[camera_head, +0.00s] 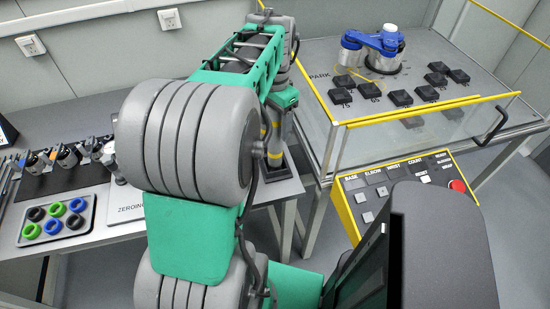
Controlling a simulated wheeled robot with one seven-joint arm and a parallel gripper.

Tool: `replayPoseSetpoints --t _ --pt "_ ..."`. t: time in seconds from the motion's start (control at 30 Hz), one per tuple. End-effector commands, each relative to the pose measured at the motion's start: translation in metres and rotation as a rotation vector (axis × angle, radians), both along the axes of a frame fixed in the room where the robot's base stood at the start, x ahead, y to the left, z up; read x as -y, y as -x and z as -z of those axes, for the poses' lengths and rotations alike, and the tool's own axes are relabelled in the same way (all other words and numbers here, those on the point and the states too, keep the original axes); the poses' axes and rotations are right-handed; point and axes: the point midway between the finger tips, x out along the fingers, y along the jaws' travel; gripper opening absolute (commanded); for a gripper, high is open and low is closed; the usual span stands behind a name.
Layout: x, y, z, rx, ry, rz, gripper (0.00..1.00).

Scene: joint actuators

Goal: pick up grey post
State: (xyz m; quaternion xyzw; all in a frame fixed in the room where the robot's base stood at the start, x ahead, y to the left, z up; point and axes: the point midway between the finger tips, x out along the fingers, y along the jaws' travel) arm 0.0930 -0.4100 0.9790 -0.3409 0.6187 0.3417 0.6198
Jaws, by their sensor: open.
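My arm rises through the middle of the view and bends down beyond its green link. My gripper (270,130) is at the far end, small and partly hidden behind my arm; it points down over the right end of the left table and is open. A narrow grey upright shape, which looks like the grey post (274,147), stands on a dark base there, right below or between the fingers. I cannot tell whether the fingers touch it.
The left table (288,188) holds a tray of coloured rings (56,217), several silver actuators (68,155) and a plate marked ZEROING (130,208). At right are a yellow-edged glass-fronted bench (440,118) with a blue device (382,45) and black blocks, and a button panel (380,190).

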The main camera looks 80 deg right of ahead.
Motion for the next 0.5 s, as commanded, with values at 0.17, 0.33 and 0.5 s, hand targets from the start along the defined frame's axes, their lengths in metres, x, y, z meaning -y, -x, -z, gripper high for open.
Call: replayPoseSetpoints --t 0.17,0.33,0.5 --pt "0.0007 0.0008 0.0003 0.000 0.001 0.002 0.65" --pt "0.0009 0.0010 0.0003 0.000 0.001 0.002 0.52" --pt "0.0009 0.0009 0.0002 0.000 0.001 0.002 0.38"
